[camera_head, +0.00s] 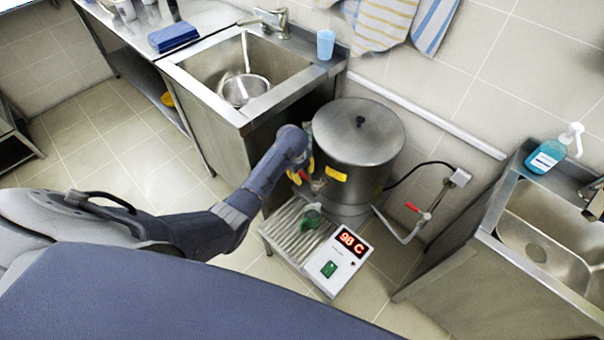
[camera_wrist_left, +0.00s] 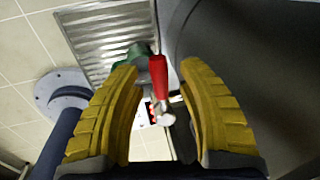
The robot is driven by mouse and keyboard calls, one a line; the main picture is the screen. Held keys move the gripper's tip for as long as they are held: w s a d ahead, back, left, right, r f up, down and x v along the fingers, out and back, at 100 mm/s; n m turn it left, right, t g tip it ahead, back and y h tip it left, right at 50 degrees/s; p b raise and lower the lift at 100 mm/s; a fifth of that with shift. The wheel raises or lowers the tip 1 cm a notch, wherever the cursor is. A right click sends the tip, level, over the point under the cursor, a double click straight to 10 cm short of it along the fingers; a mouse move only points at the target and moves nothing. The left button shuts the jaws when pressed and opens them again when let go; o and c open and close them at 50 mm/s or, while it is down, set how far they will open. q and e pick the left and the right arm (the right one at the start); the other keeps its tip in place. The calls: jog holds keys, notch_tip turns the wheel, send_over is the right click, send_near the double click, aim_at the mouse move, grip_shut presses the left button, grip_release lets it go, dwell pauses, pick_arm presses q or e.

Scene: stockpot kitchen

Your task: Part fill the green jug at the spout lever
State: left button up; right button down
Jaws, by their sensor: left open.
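The steel stockpot (camera_head: 358,145) stands against the wall with its lid on. The green jug (camera_head: 311,216) sits on the ribbed drip tray (camera_head: 288,236) below the pot's front; its fill level cannot be made out. My left gripper (camera_head: 306,172) is at the pot's front, above and behind the jug. In the left wrist view, my yellow fingers (camera_wrist_left: 160,70) are open, one on each side of the red spout lever (camera_wrist_left: 158,76), with gaps showing. The green jug (camera_wrist_left: 133,54) is partly hidden behind the left finger and the lever. My right gripper is out of view.
A white control box (camera_head: 338,263) reading 98 C stands at the tray's right. A pipe with another red handle (camera_head: 412,207) is right of the pot. Steel sinks stand left (camera_head: 201,83) and right (camera_head: 507,196).

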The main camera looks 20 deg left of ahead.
pick_arm(q)
jog(key=shift+o, duration=0.3)
grip_shut()
dwell(0.4)
